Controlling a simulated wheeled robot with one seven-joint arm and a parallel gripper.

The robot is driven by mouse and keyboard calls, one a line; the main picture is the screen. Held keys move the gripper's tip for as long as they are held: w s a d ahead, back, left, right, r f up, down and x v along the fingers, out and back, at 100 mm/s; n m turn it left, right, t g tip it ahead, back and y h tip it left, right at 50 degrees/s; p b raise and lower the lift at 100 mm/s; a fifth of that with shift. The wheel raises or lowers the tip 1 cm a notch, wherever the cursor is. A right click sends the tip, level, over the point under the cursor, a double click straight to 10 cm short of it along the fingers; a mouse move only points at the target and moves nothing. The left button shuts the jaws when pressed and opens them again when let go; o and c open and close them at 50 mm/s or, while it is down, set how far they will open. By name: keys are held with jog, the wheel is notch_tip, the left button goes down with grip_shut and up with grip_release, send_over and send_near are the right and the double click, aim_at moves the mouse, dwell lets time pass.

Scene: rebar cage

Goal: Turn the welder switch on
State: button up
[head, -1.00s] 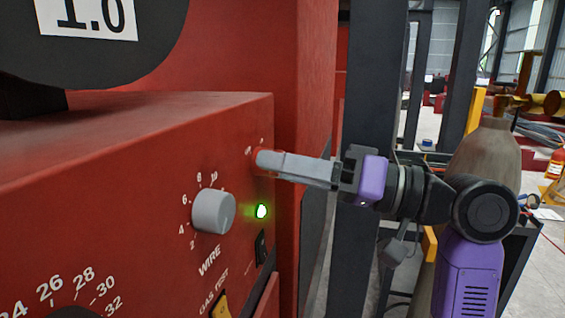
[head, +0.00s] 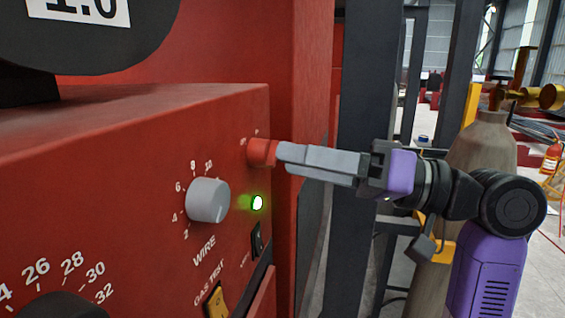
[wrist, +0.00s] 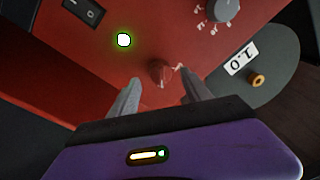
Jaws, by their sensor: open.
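The red welder (head: 130,170) fills the left of the head view. Its red rotary switch (head: 262,152) sticks out near the panel's upper right corner, above a lit green lamp (head: 257,202). The switch also shows in the wrist view (wrist: 160,72), with the lamp (wrist: 124,40) glowing beside it.
A grey WIRE knob (head: 208,200), a black rocker switch (head: 257,240) and a yellow GAS TEST switch (head: 216,301) are on the same panel. A dark post (head: 366,90) stands behind my gripper. A brown gas cylinder (head: 480,150) stands behind my arm.

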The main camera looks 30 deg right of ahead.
jog(key=shift+b+v, duration=0.4)
jog(key=shift+v, duration=1.8)
